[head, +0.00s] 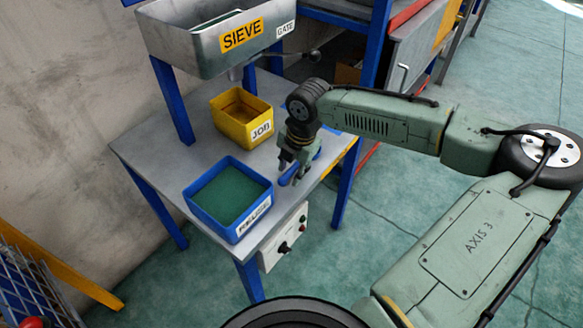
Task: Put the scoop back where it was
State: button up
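A blue item that looks like the scoop (314,156) is at the right end of the grey metal table, partly hidden by my gripper. My gripper (291,181) points down over the table's front right part, at the blue item. The fingertips are small and overlap the blue item, so I cannot tell whether they are shut on it or just around it. I also cannot tell whether the item rests on the table or is slightly raised.
A blue bin (190,207) with green contents stands left of my gripper. A yellow bin (218,117) labelled JOB stands behind. The metal SIEVE trough (185,45) overhangs the table's back. A control box (285,240) hangs on the front edge. Floor is clear at right.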

notch_tip(320, 180, up, 12)
jog(key=s+d, duration=0.1)
jog(key=shift+s+d+b, duration=0.25)
jog(key=shift+d+b, duration=0.1)
jog(key=shift+b, duration=0.1)
jog(key=shift+r, duration=0.1)
dwell(1.2)
